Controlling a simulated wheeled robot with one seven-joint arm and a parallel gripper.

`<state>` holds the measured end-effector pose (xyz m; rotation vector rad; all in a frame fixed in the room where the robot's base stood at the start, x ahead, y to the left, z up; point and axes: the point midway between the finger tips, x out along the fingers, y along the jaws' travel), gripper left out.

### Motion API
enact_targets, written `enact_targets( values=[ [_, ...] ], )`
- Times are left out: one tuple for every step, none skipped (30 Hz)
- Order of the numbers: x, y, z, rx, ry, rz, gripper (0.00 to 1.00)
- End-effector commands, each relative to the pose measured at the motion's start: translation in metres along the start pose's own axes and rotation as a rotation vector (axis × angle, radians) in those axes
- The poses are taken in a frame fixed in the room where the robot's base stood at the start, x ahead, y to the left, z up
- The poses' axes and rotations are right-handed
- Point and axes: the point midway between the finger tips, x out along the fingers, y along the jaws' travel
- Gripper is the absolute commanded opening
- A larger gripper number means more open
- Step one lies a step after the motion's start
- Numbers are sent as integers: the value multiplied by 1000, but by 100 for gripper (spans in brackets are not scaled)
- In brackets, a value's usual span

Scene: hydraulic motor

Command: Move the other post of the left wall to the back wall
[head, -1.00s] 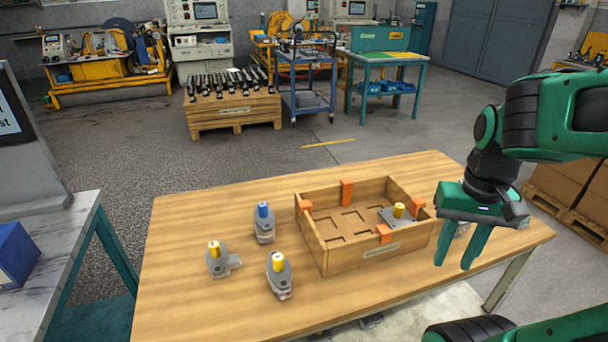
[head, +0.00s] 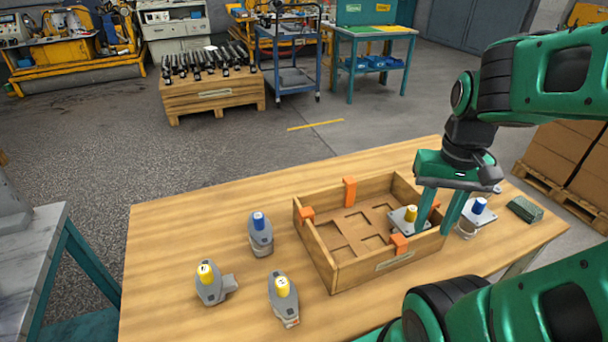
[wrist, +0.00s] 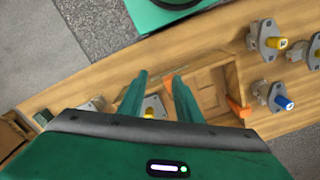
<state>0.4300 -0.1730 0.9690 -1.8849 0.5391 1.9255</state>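The wooden tray (head: 335,270) stands on the table with orange posts on its walls. One post (head: 306,214) is at the left wall, a taller upright post (head: 349,190) is at the back wall, and one post (head: 399,243) is on the front wall. Another is mostly hidden behind my fingers at the right wall. My gripper (head: 436,222) is open, its fingers pointing down and apart at the tray's right end. The wrist view also shows the two fingers (wrist: 160,80) apart, over the tray's end. I cannot tell whether they touch a post.
A yellow-capped part (head: 410,214) on a plate sits in the tray's right end. A blue-capped part (head: 479,206) and a dark green block (head: 524,209) lie to the right. Several capped grey parts, one blue-capped (head: 260,235), stand left of the tray.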

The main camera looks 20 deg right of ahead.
Motion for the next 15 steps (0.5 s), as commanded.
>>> enact_targets(
  values=[
    [0, 0, 0, 0, 0, 0, 31],
    [0, 0, 0, 0, 0, 0, 31],
    [0, 0, 0, 0, 0, 0, 31],
    [0, 0, 0, 0, 0, 0, 34],
    [0, 0, 0, 0, 0, 0, 41],
    [-3, 2, 4, -3, 5, -3, 50],
    [-5, 4, 7, -8, 11, -5, 51],
    [-6, 2, 6, -14, 13, -4, 51],
    [-8, -2, 1, -26, 15, 0, 51],
    [-9, -6, -4, -39, 16, 4, 51],
    [-10, -12, -10, -55, 16, 9, 51],
    [-11, -22, -20, -78, 17, 15, 51],
    [-12, -31, -28, -102, 19, 20, 51],
    [-13, -40, -36, -127, 21, 25, 51],
    [-14, -56, -48, -165, 22, 29, 51]
  ],
)
